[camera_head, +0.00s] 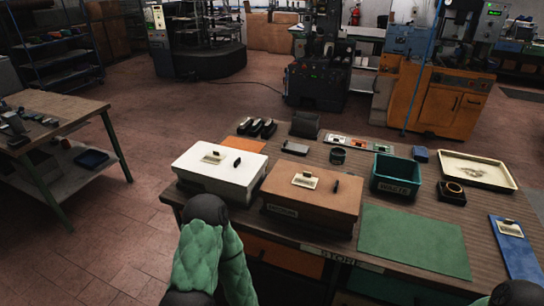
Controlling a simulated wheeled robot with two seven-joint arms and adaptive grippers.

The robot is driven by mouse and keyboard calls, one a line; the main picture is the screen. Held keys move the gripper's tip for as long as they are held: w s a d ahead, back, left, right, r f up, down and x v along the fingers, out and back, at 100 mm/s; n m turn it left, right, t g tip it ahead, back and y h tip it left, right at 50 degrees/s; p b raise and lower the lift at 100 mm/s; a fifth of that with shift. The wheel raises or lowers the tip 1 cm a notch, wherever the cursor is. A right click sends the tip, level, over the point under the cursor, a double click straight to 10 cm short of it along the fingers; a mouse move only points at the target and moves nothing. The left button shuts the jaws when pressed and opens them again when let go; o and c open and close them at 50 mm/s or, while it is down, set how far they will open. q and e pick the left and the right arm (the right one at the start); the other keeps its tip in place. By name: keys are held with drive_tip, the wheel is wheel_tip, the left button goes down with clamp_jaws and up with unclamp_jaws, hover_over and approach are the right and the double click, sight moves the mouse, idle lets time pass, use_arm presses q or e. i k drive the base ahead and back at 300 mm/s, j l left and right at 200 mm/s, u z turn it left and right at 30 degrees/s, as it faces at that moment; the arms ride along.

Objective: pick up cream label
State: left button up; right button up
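Several small cream pieces could be the cream label, and I cannot tell which one it is. One cream label (213,157) lies on the lid of the white box. Another cream label (305,180) lies on the lid of the brown box. A similar pale piece (508,227) lies on the blue mat at the right. Part of my green-covered arm with a black joint rises in front of the white box. Another black part of mine shows at the bottom right corner. Neither gripper's fingers are visible.
The white box (221,180) and brown box (311,205) stand side by side on the bench. A green mat (414,240) lies bare to their right. Behind it are a teal bin (396,176), a dark square holder (452,193) and a cream tray (478,170). The blue mat (515,250) is at far right.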

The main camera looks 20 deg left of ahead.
sight(215, 158)
drive_tip(key=j+z, duration=0.2)
drive_tip(key=j, duration=0.45)
drive_tip(key=j+z, duration=0.25)
drive_tip(key=j, duration=0.4)
drive_tip(key=k+j+z, duration=0.2)
drive_tip(key=j, duration=0.45)
drive_tip(key=i, duration=0.1)
